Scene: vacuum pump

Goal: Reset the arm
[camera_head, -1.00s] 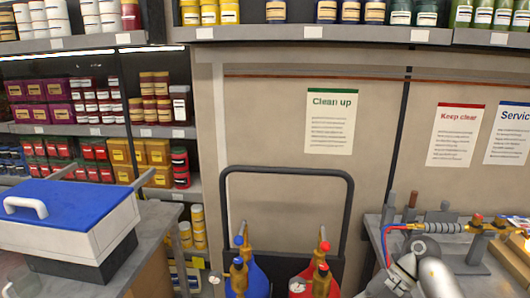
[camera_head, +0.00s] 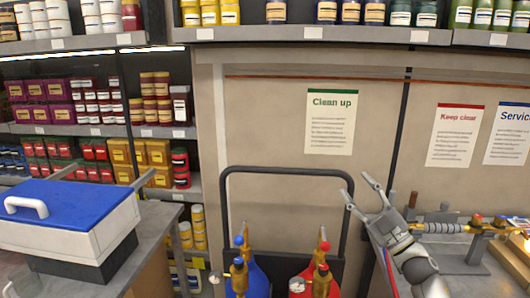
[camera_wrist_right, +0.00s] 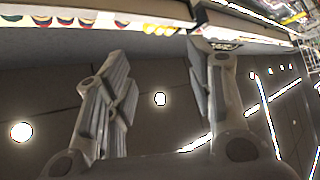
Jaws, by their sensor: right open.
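My right gripper (camera_head: 361,196) is raised in front of the beige wall, above the left end of the grey workbench. Its two fingers are spread apart with nothing between them. In the right wrist view the open fingers (camera_wrist_right: 160,85) face dark ceiling panels and the underside of a shelf. My left gripper is not seen in the head view.
A blue-lidded white box (camera_head: 75,215) stands on the left counter. A trolley (camera_head: 287,172) with a blue cylinder (camera_head: 256,281) and a red cylinder (camera_head: 301,290) is at centre. The workbench (camera_head: 505,283) at right carries a brass torch fitting (camera_head: 478,226). Shelves of jars line the back.

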